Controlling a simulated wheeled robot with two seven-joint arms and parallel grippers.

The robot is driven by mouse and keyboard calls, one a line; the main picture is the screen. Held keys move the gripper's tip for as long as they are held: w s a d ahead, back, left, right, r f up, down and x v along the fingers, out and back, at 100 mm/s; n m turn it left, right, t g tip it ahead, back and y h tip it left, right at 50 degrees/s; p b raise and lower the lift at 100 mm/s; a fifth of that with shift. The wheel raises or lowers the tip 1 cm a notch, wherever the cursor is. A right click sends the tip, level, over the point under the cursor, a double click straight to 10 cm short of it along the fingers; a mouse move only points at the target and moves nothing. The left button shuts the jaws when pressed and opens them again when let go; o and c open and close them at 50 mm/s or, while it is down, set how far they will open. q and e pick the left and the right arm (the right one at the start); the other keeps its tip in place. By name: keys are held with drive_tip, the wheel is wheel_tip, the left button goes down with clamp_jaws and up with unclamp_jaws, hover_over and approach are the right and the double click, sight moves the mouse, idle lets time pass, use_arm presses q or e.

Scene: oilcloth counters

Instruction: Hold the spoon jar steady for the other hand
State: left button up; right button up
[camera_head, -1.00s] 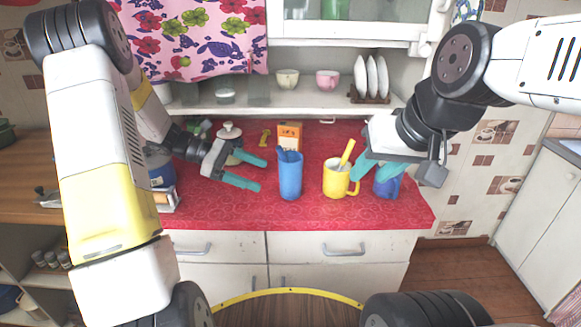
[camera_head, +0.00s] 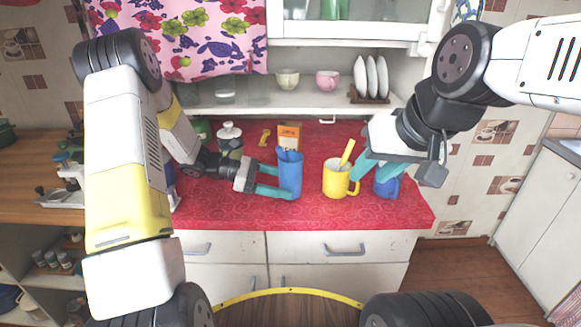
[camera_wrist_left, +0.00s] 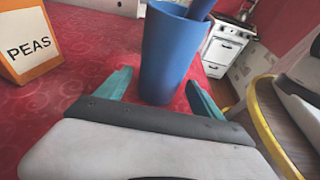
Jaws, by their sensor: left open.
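The spoon jar (camera_head: 290,176) is a tall blue cup on the red counter, with a blue utensil (camera_wrist_left: 200,8) standing in it. My left gripper (camera_head: 282,183) is open and level, its teal fingers reaching the jar from the left. In the left wrist view the jar (camera_wrist_left: 168,55) stands upright between the two fingertips, with a gap visible on each side. My right gripper (camera_head: 374,170) points down by a yellow mug (camera_head: 336,182) that holds a yellow spoon (camera_head: 347,152). Whether its fingers are closed on anything is unclear.
A blue mug (camera_head: 387,187) stands under my right gripper. Behind the jar is an orange-and-white peas box (camera_head: 289,135), also in the left wrist view (camera_wrist_left: 28,45). A lidded canister (camera_head: 230,140) stands behind my left gripper. The counter's front strip is clear.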

use_arm(q)
drive_tip(key=shift+x, duration=0.8)
drive_tip(key=c, duration=1)
drive_tip(key=shift+o, duration=0.2)
use_arm(e)
drive_tip(key=shift+o, duration=0.5)
drive_tip(key=shift+w, duration=0.1)
